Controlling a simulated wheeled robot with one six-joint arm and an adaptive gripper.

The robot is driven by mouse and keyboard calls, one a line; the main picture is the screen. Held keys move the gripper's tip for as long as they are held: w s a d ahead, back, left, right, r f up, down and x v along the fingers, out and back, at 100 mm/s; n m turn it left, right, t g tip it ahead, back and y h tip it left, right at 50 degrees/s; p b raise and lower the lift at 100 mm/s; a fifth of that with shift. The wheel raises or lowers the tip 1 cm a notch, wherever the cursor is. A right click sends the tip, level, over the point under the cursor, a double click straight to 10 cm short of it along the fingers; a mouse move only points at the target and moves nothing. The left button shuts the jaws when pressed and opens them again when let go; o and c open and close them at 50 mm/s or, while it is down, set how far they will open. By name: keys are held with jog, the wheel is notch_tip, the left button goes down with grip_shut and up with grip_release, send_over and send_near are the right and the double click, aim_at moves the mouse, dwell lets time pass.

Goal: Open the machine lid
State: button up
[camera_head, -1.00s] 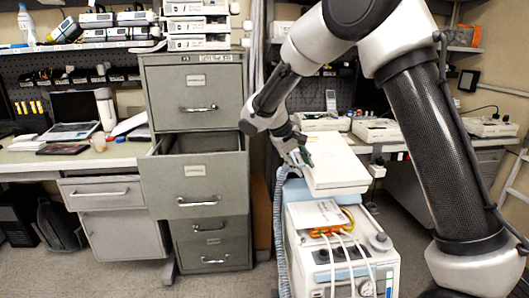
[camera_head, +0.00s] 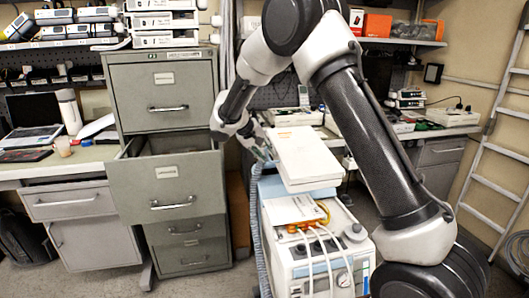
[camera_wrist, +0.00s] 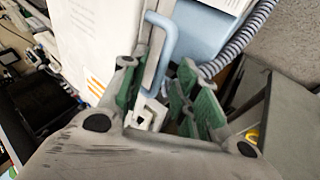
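The machine (camera_head: 318,262) is a white cart-like unit with a blue top, cables, a knob and a gauge on its front. Its white, box-like lid (camera_head: 303,155) lies over the top; I cannot tell whether it is raised at all. In the wrist view, a light blue handle (camera_wrist: 167,45) stands out beside the white lid (camera_wrist: 92,40). My gripper (camera_head: 262,148) is at the lid's left side. The wrist view shows its green-padded fingers (camera_wrist: 165,98) apart, with the handle's lower end near the gap between them. Whether they touch it is unclear.
A grey filing cabinet (camera_head: 165,100) with an open drawer (camera_head: 167,187) stands left of the machine. A ribbed hose (camera_head: 259,240) hangs at the machine's left side. A desk stands farther left, and a ladder (camera_head: 500,150) at right.

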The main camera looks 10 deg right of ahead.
jog(key=shift+f, duration=0.1)
jog(key=shift+c, duration=0.3)
grip_shut()
